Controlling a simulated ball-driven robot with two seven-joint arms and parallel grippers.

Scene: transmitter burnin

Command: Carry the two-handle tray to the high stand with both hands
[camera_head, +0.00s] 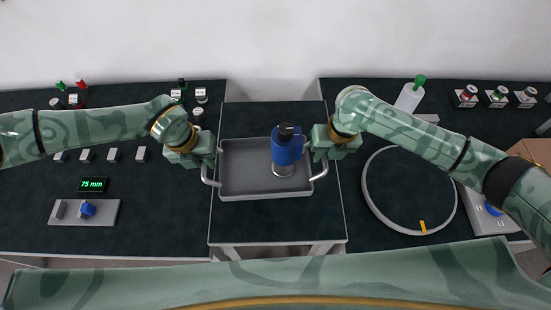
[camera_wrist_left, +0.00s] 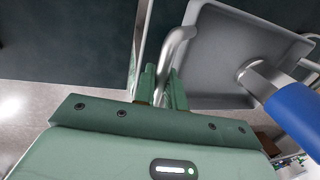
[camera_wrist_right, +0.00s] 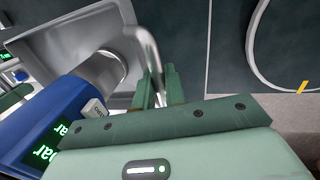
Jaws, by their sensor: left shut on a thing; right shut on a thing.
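The grey two-handle tray (camera_head: 240,165) is over the narrow dark-topped stand (camera_head: 278,222) in the middle of the head view. I cannot tell whether it rests on the top or hangs just above it. A blue transmitter with a black cap and silver base (camera_head: 287,150) stands upright in the tray, right of its middle. My left gripper (camera_head: 211,160) is shut on the left handle, which shows in the left wrist view (camera_wrist_left: 178,42). My right gripper (camera_head: 318,156) is shut on the right handle, which shows in the right wrist view (camera_wrist_right: 148,42).
A left bench holds a green "75 mm" display (camera_head: 93,185), a blue-knobbed box (camera_head: 88,209) and several small fittings. Narrow gaps flank the stand.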

